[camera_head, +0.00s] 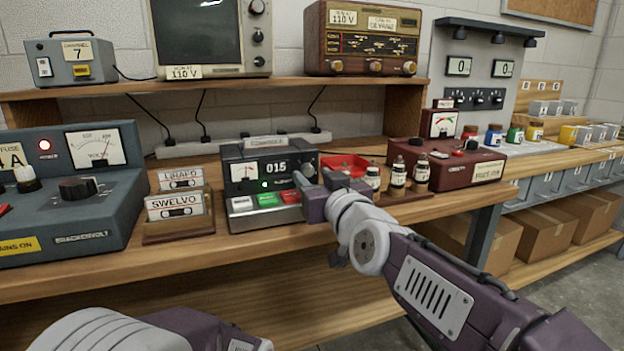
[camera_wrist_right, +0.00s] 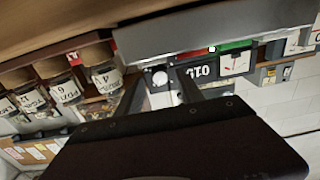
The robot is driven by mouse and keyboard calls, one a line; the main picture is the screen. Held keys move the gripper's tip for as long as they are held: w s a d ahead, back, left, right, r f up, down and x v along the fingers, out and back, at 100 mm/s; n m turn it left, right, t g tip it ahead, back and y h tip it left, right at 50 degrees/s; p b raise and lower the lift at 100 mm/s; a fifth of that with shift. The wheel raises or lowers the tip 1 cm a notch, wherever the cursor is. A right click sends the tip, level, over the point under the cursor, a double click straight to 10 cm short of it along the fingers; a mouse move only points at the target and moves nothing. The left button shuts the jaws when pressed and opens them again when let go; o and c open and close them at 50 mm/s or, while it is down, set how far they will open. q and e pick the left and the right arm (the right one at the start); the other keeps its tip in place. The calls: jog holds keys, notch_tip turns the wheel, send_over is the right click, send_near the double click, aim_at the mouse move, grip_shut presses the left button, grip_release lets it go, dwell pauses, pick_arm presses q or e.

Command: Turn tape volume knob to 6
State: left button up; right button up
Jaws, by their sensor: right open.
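The tape machine (camera_head: 234,188) stands on the bench in the middle of the head view. It has a needle meter, a counter reading 015, a lit green lamp and a row of white, green and red keys. Its knob (camera_head: 309,169) is at the right end of the face, partly hidden by my right gripper (camera_head: 318,182). In the right wrist view the round pale knob (camera_wrist_right: 159,76) shows upside down between the open fingers of my right gripper (camera_wrist_right: 164,88). Contact and the knob's scale cannot be made out. My left gripper is not in view.
Small labelled bottles (camera_head: 397,176) stand close right of my right gripper, in front of a red tray (camera_head: 345,163). A cassette rack (camera_head: 180,228) stands left of the machine. A dark red unit (camera_head: 460,166) is further right. The bench's front edge is below my gripper.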

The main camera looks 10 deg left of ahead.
jog(key=shift+x, duration=0.85)
jog(key=shift+c, duration=0.2)
grip_shut()
jog(key=shift+m, duration=1.7)
jog(key=shift+o, duration=0.2)
grip_release()
jog(key=shift+s, duration=0.1)
